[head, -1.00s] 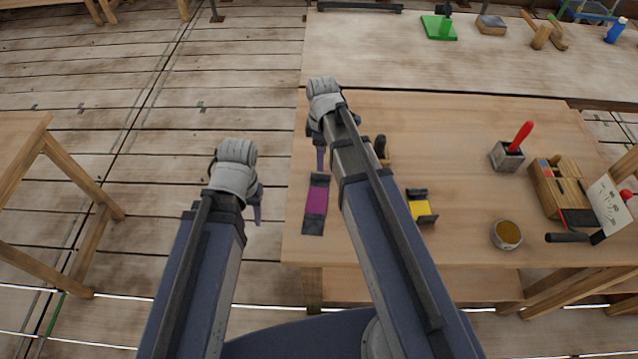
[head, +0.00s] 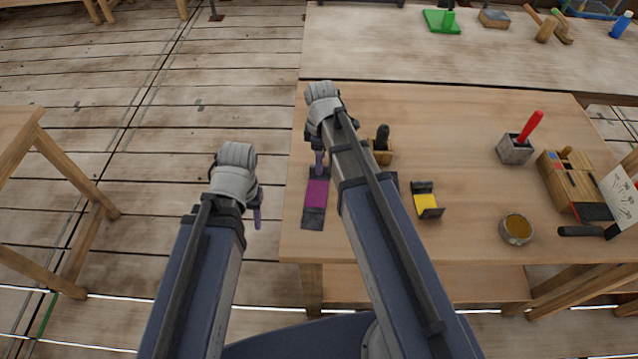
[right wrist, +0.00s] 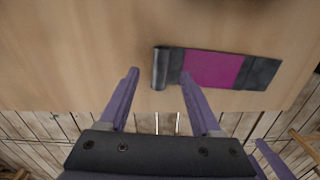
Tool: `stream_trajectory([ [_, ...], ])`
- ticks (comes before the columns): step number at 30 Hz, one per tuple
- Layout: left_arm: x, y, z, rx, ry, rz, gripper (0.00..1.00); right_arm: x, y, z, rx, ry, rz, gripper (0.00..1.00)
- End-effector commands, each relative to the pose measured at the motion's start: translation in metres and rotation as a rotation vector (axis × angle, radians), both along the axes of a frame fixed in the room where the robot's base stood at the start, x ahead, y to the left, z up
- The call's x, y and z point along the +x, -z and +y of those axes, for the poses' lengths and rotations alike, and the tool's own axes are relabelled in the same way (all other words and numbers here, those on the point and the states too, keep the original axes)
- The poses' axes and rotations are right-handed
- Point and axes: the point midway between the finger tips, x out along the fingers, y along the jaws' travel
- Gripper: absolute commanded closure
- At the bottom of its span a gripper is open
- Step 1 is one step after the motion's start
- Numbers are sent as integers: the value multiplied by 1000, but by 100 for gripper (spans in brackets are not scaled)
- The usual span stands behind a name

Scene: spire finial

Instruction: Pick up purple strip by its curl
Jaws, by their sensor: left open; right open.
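The purple strip (head: 316,193) lies on the wooden table near its left edge, with dark pieces at both ends. In the right wrist view the strip (right wrist: 212,68) runs rightward from a dark rolled curl (right wrist: 160,68). My right gripper (head: 319,165) is over the strip's far end in the head view and partly hides it. In the right wrist view its open fingers (right wrist: 159,74) stand on either side of the curl in the picture, with nothing held. Their height above it is unclear. My left gripper (head: 257,214) is open and empty, left of the table edge.
Right of my right arm are a wooden block with a dark knob (head: 381,150), a yellow and dark piece (head: 426,203), a round pot (head: 516,230), a cup with a red handle (head: 515,149) and a wooden box (head: 566,183). The table's left edge is close to the strip.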

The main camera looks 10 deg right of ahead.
Motion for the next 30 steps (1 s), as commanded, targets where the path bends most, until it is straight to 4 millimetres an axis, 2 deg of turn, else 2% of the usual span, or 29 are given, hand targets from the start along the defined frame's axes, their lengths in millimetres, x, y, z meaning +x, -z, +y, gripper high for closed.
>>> stream_trajectory([
  [1,0,14,0,0,0,0,50,0,14,0,0,0,0,35],
  [4,0,23,0,0,0,0,50,0,23,0,0,0,0,35],
  [13,0,23,0,0,0,0,50,0,23,0,0,0,0,35],
  [30,0,23,0,0,0,0,50,0,23,0,0,0,0,98],
])
